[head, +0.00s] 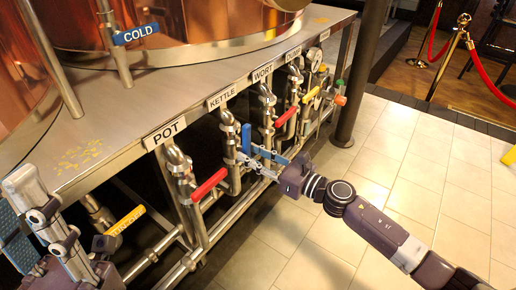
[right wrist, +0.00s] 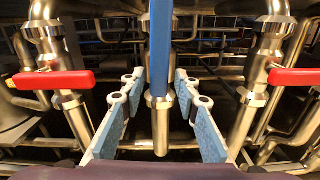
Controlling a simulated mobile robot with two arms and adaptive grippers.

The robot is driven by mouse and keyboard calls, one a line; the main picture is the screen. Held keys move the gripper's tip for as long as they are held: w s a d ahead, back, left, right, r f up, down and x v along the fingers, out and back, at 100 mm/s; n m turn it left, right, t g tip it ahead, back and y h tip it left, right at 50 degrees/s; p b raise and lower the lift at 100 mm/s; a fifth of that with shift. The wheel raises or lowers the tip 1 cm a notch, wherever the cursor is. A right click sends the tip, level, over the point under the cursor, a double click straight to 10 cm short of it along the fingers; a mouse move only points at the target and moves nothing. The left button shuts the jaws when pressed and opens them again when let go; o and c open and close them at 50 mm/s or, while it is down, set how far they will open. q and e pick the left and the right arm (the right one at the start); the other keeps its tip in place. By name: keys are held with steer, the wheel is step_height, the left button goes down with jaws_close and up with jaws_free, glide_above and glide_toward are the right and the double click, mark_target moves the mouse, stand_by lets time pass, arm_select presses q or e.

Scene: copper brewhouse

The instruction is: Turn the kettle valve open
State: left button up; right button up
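The KETTLE label (head: 222,97) sits on the bench edge above a steel pipe (head: 229,135). This pipe's valve has a blue lever handle (head: 246,138) that stands upright. My right gripper (head: 250,160) is at this valve, its fingers open. In the right wrist view the blue handle (right wrist: 160,45) comes down in the middle, between the two spread fingers (right wrist: 159,118), with gaps on both sides. A steel pipe end shows below the handle. My left gripper (head: 45,215) is at the lower left, away from the valve; its finger opening is unclear.
The POT valve's red handle (head: 209,185) is to the left, and another red handle (head: 286,117) under WORT to the right. A yellow handle (head: 126,220) is low at left. A dark post (head: 362,75) stands right of the bench. The tiled floor (head: 420,150) is clear.

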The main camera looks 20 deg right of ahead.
steer(key=shift+s+d, duration=0.25)
steer(key=shift+s, duration=0.05)
steer(key=b+v, duration=0.1)
steer(key=v, duration=0.4)
steer(key=shift+s+b, duration=0.1)
steer(key=shift+b, duration=0.25)
